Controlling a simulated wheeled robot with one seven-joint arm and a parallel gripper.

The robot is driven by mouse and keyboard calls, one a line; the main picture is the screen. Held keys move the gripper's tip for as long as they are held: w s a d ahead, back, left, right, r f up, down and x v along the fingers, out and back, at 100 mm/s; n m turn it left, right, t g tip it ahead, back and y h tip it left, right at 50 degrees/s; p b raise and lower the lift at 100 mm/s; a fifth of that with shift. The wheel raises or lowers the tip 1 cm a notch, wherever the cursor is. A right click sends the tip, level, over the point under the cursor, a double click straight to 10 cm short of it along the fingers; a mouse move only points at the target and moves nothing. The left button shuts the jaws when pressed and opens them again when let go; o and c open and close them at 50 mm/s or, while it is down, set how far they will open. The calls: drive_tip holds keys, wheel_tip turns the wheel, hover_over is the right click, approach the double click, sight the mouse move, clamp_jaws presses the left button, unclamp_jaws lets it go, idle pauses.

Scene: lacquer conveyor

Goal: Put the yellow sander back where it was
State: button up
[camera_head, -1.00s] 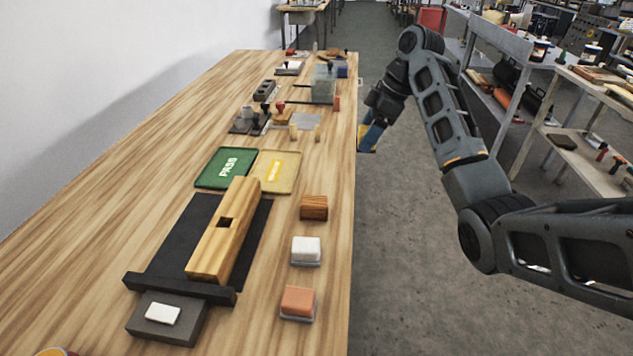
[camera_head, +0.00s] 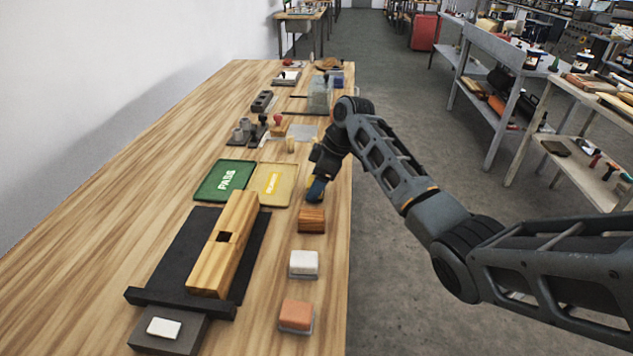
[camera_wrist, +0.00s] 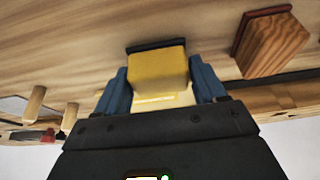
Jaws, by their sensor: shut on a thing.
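My gripper (camera_head: 316,190) is shut on the yellow sander (camera_wrist: 158,70), with a blue finger on each side of it. In the wrist view the sander's dark base faces the wooden tabletop; I cannot tell whether it touches. In the head view my gripper is low at the table's right edge, just beyond the brown wooden block (camera_head: 311,220), and mostly hides the sander. The brown block also shows close to the right of the sander in the wrist view (camera_wrist: 270,45), apart from it. A white block (camera_head: 304,263) and an orange block (camera_head: 296,315) continue the row nearer me.
Left of my gripper lie a green PASS tray (camera_head: 224,181) and a yellow tray (camera_head: 272,185). A long wooden piece (camera_head: 226,250) rests on a black fixture (camera_head: 190,297). Small wooden pegs (camera_head: 291,144) and stamps stand farther back. Bare tabletop surrounds the block row.

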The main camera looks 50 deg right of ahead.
drive_tip(key=shift+f, duration=0.2)
drive_tip(key=shift+f, duration=0.15)
drive_tip(key=o, duration=1)
drive_tip(key=b+v, duration=0.1)
drive_tip(key=v, duration=1.1)
